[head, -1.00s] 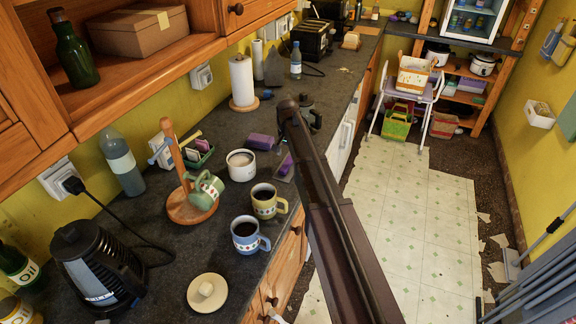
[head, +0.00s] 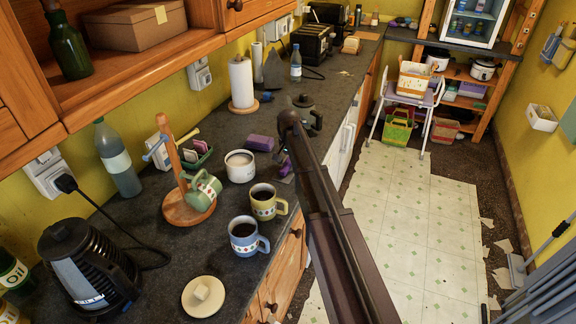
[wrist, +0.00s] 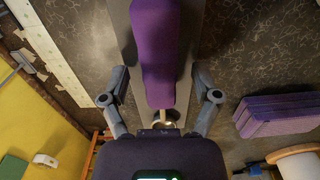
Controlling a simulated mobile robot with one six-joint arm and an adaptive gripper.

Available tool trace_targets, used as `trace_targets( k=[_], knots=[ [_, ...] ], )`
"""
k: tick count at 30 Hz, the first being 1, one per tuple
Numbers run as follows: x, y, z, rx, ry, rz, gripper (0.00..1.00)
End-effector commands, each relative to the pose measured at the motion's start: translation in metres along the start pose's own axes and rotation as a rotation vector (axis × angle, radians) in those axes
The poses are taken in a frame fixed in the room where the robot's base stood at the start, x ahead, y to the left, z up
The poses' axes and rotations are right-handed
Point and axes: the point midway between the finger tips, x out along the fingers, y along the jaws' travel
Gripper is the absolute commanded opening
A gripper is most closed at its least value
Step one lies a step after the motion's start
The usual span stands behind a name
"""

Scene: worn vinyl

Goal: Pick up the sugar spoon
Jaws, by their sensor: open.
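I cannot pick out the sugar spoon for certain. In the wrist view a long purple object (wrist: 154,50) lies along a grey strip (wrist: 117,30), with a small pale metal piece (wrist: 163,117) near its lower end. Whether this is the spoon, I cannot tell. My gripper (wrist: 160,98) is open, its two fingers on either side of the purple object's lower part. No contact can be made out. In the head view a small purple patch (head: 286,167) shows beside my arm, which hides most of the gripper there. A white mug (head: 240,168) with pale contents stands just left of it.
A purple block (head: 262,143) lies behind the white mug; it also shows in the wrist view (wrist: 279,115). Two filled mugs, yellow (head: 265,207) and blue (head: 243,239), stand near the counter edge. A wooden mug stand (head: 186,208) and paper towel roll (head: 242,84) are left and behind.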

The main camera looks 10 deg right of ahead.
Motion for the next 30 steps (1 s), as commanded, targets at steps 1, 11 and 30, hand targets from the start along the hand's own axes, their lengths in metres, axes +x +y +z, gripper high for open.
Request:
trace_targets(
  k=[1,11,30],
  knots=[
    [0.0,-0.0001,0.0001,0.0,0.0,0.0,0.8],
    [0.0,-0.0002,0.0002,0.0,0.0,0.0,0.47],
    [-0.0011,-0.0005,0.0003,-0.001,0.0,0.0,0.0]
  ],
)
